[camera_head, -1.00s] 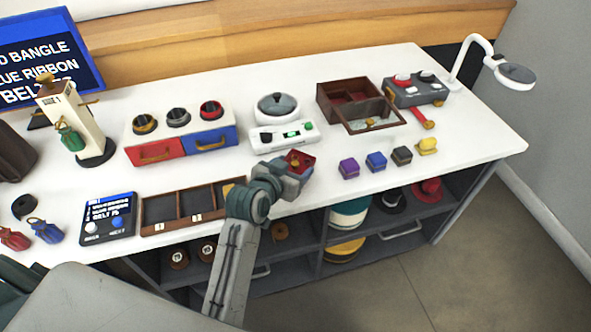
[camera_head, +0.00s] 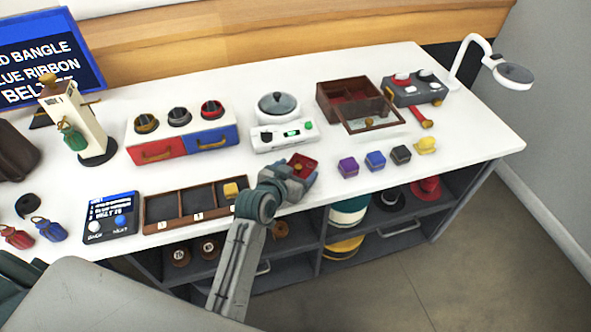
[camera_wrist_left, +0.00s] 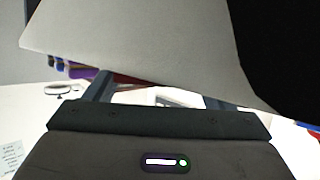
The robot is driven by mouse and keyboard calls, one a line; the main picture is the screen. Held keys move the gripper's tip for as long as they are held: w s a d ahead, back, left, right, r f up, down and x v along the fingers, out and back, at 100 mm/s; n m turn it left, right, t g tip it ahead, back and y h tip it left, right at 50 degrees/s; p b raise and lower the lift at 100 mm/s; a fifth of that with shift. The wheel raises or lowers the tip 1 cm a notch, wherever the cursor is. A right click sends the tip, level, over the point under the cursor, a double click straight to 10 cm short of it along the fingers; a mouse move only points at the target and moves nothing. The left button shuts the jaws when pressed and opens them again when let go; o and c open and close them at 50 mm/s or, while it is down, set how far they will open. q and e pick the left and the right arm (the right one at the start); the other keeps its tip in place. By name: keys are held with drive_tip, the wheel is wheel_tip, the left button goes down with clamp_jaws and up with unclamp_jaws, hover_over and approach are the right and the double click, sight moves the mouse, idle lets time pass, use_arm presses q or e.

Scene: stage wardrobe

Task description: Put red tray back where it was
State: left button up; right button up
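The small red tray (camera_head: 305,162) has a gold knob-like piece on it. In the left wrist view the two fingers (camera_wrist_left: 158,92) are apart, and a large grey surface close to the camera hides most of what lies ahead. I cannot tell what that surface is.
An open dark wooden box (camera_head: 340,92) with a red lining stands behind. A white scale (camera_head: 284,136) is behind the gripper. Purple, blue, dark and yellow blocks (camera_head: 376,160) line up to the right. A compartment tray (camera_head: 160,227) is left, a white lamp (camera_head: 512,73) far right.

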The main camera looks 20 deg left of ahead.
use_arm(q)
drive_tip(key=shift+o, duration=0.7)
